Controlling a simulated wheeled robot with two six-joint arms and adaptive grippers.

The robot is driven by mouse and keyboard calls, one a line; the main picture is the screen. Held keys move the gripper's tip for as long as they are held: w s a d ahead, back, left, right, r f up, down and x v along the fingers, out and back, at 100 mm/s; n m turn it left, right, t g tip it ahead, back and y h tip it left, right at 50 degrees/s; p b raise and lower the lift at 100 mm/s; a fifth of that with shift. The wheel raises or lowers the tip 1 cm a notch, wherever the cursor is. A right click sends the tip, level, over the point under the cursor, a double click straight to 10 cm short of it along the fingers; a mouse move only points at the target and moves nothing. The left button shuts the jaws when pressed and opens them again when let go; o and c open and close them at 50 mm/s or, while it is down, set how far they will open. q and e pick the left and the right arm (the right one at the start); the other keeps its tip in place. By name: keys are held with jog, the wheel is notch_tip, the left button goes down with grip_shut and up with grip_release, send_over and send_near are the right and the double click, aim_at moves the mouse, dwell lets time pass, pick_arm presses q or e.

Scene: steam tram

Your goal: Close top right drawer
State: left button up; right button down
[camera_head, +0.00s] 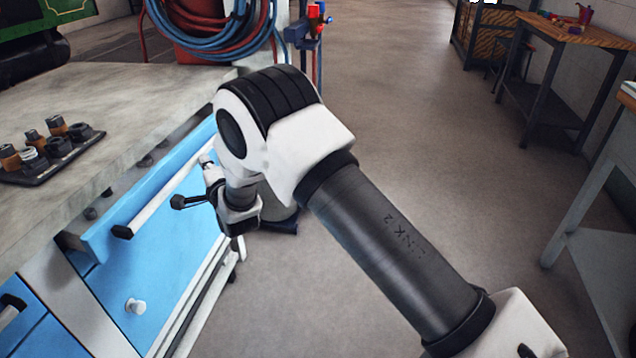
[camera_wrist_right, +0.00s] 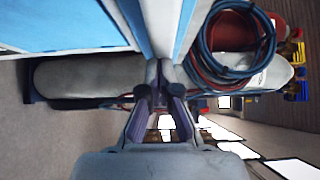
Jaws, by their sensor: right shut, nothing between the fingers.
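The top right drawer (camera_head: 97,243) is blue with a long white bar handle (camera_head: 160,200) with a black end. In the head view it stands pulled out from under the grey workbench top, with a dark gap behind its front. My right gripper (camera_head: 212,186) is at the far end of the drawer front, partly hidden by my wrist. In the right wrist view its fingers (camera_wrist_right: 158,72) are together and empty, close to a blue panel and a pale edge. I cannot tell whether they touch. My left gripper is out of view.
A tray (camera_head: 62,158) of dark and brown fittings lies on the workbench (camera_head: 120,88). Coiled blue and red hoses (camera_head: 222,35) hang beyond the bench.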

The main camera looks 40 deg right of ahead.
jog(key=w+a, duration=0.2)
jog(key=w, duration=0.1)
jog(key=w+a+b, duration=0.1)
jog(key=w+a, duration=0.2)
jog(key=shift+w+a, duration=0.35)
jog(key=shift+w, duration=0.05)
jog(key=shift+a+r, duration=0.1)
jog(key=shift+r, duration=0.1)
